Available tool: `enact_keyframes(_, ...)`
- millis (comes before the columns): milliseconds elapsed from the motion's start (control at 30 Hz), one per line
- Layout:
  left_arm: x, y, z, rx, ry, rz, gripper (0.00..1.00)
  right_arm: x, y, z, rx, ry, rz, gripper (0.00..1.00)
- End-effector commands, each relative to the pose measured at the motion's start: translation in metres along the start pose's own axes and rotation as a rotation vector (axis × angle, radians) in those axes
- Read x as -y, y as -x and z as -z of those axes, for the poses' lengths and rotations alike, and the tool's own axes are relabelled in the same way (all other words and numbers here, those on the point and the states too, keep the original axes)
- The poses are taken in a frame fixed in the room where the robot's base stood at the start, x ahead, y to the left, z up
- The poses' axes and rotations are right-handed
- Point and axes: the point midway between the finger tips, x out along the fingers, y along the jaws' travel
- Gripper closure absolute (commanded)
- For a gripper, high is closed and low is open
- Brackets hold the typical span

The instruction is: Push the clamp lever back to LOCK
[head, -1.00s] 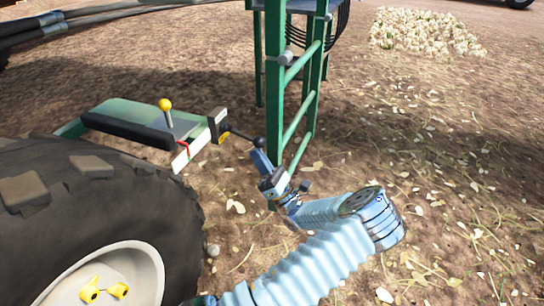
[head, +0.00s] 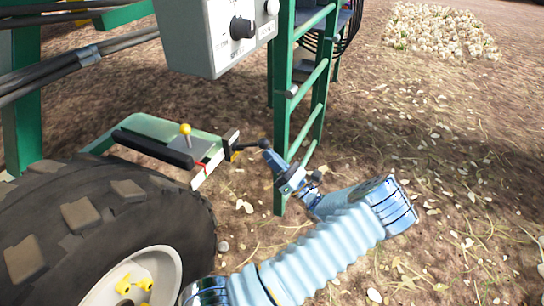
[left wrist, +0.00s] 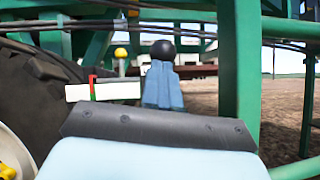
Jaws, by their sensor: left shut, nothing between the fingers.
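The lever (head: 250,146) with a black ball knob sticks out to the right from a dark block with yellow on it, at the end of the green fender platform. Its rod lies nearly level in the head view. My left gripper (head: 268,154) is shut and empty, its fingertips right at the knob. In the left wrist view the black knob (left wrist: 163,50) shows just beyond the tips of my shut left gripper (left wrist: 163,72). I cannot tell whether they touch. No LOCK marking is legible. My right gripper is out of view.
A green ladder frame (head: 284,100) stands close behind my left gripper. A yellow-knobbed lever (head: 185,130) stands on the platform above the big tyre (head: 120,215). A grey control box (head: 205,40) hangs at the top. Open soil lies to the right.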

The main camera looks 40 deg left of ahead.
Motion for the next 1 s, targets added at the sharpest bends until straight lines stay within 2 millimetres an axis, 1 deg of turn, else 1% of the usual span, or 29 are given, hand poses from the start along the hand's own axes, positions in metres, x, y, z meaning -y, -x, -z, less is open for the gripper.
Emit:
enact_keyframes(500,-0.001,-0.003,-0.003,0.005,0.001,-0.003,1.00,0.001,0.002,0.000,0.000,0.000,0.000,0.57)
enact_keyframes(633,-0.001,0.000,0.001,0.005,0.000,-0.003,1.00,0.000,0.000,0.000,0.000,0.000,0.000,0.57)
enact_keyframes(767,0.000,0.012,0.016,0.004,-0.004,-0.002,1.00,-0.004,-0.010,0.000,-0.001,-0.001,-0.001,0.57)
enact_keyframes(867,-0.001,0.026,0.034,0.002,-0.005,-0.003,1.00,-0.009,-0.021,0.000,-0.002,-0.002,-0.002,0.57)
enact_keyframes(1000,-0.001,0.058,0.029,0.000,-0.002,0.000,1.00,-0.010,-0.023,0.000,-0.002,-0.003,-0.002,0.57)
